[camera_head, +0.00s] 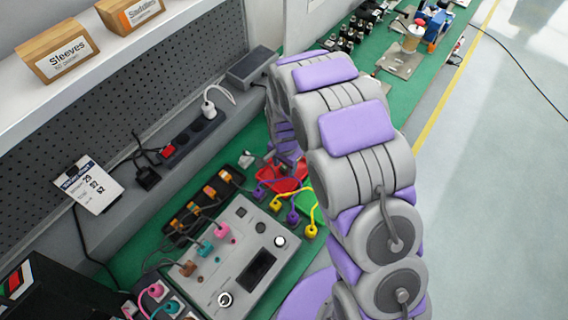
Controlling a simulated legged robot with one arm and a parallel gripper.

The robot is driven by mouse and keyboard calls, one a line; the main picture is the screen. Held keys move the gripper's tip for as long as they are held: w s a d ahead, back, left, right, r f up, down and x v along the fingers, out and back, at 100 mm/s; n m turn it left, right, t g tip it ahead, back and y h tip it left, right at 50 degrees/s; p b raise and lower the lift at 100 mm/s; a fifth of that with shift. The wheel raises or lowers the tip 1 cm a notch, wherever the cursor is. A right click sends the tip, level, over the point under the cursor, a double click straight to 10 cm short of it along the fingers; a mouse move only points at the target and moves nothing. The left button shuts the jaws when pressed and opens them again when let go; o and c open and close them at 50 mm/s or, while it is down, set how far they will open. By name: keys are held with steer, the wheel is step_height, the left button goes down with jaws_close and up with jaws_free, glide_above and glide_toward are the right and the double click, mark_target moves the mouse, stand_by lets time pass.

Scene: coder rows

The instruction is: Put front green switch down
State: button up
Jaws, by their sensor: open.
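My arm comes up from the lower right, bends at the top and goes down toward the green bench. Its far end is behind my own links and my fingertips cannot be made out. I cannot single out a green switch. A grey control box (226,268) with a dark display, knobs and small coloured plugs lies on the bench. Among the plugs is a teal one (205,248). A green piece (308,207), partly hidden by a yellow cable, lies to the right of the box.
A red tray (287,181) and purple and yellow plugs lie close to my arm. A black power strip (193,138) runs along the ledge at the left. A pegboard (120,110) rises behind it.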

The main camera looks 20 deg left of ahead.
step_height(320, 180, up, 12)
steer(key=p, duration=0.2)
steer(key=shift+p, duration=0.35)
steer(key=shift+r, duration=0.1)
steer(key=s+d+r+n, duration=0.1)
steer(key=s+d+r, duration=0.3)
steer(key=d+r, duration=0.35)
steer(key=s+d+r+n, duration=0.1)
steer(key=s+d+r, duration=0.4)
steer(key=d, duration=0.4)
steer(key=s+d+r+n+g, duration=0.1)
steer(key=s+d+r, duration=0.2)
steer(key=s, duration=0.6)
steer(key=s+d+r+n, duration=0.1)
steer(key=s+d+r, duration=0.2)
steer(key=s+d, duration=0.4)
steer(key=shift+s+r+n+g, duration=0.3)
steer(key=shift+s+r+g, duration=0.1)
steer(key=shift+s, duration=0.45)
